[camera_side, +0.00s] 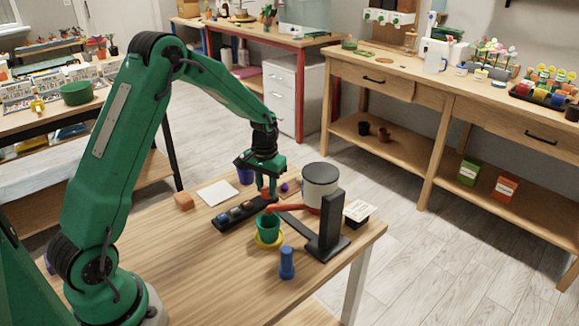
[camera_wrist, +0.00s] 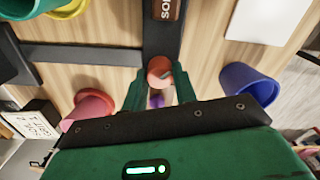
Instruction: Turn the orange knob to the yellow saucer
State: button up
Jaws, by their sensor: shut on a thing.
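The orange knob (camera_side: 266,193) sits between the fingers of my gripper (camera_side: 266,186) at the dark tray. In the wrist view the knob (camera_wrist: 160,70) shows its round end between both green fingertips (camera_wrist: 156,88), so my gripper is shut on it. The yellow saucer (camera_side: 268,242) lies on the table nearer the side camera, with a green pot (camera_side: 267,226) on it. In the wrist view the saucer's edge (camera_wrist: 72,9) shows at top left. The knob's lower part is hidden by the fingers.
The front-left table is clear.

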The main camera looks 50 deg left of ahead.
aim_at(267, 189)
jog(key=shift+d+f+n, duration=0.1)
jog(key=shift+d+n, duration=0.15)
jog(key=shift+n, duration=0.25)
jog(key=o, duration=1)
jog(key=shift+a, duration=0.1)
jog(key=shift+r, duration=0.65)
notch_tip(267, 189, up, 5)
jog(key=shift+r, duration=0.8)
